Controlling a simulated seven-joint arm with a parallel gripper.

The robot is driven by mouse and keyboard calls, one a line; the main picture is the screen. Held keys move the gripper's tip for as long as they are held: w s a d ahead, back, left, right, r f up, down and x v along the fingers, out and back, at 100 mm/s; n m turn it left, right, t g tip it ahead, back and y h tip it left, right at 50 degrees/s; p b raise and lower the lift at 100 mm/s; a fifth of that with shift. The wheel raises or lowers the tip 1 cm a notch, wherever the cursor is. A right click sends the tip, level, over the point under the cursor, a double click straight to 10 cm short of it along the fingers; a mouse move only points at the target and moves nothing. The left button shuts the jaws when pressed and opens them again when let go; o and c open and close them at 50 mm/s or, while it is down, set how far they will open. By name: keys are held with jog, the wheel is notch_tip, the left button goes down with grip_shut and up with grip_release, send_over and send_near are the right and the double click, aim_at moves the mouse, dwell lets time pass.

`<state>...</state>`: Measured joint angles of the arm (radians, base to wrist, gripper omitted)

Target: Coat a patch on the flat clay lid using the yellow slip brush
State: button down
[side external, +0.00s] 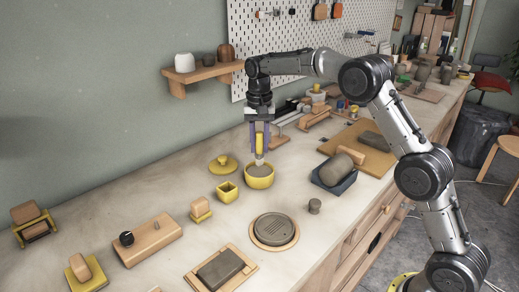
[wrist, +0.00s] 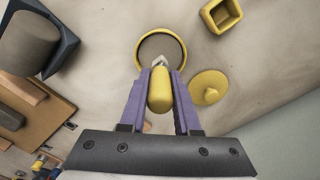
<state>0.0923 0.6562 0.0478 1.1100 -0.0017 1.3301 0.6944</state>
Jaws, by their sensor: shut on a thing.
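My gripper (side external: 259,147) is shut on the yellow slip brush (wrist: 159,90), which points bristles down. The pale brush tip (side external: 259,160) is at the mouth of the yellow bowl (side external: 260,184), which holds grey-brown slip. In the wrist view the tip overlaps the near rim of the bowl (wrist: 184,63); I cannot tell whether it touches the slip. A round, flat grey clay piece (side external: 273,229), apparently the lid, lies on a round board at front centre, apart from the brush. Its top shows several grooves. It is not in the wrist view.
A yellow knobbed cover (side external: 222,165) and a square yellow cup (side external: 227,192) stand left of the bowl. A dark blue tray (side external: 334,185) with a clay cylinder (side external: 336,169) is to the right. Bench between is clear.

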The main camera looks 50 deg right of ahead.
aim_at(259, 132)
jog(key=shift+r, duration=2.2)
jog(key=shift+a+r, duration=0.2)
jog(key=shift+r, duration=0.1)
jog(key=s+a+f+n, duration=0.5)
jog(key=s+f, duration=0.3)
jog(key=s, duration=0.1)
jog(key=s+a+r, duration=0.6)
jog(key=shift+s+a+r, duration=0.15)
jog(key=shift+a+r, duration=0.1)
jog(key=shift+a, duration=0.05)
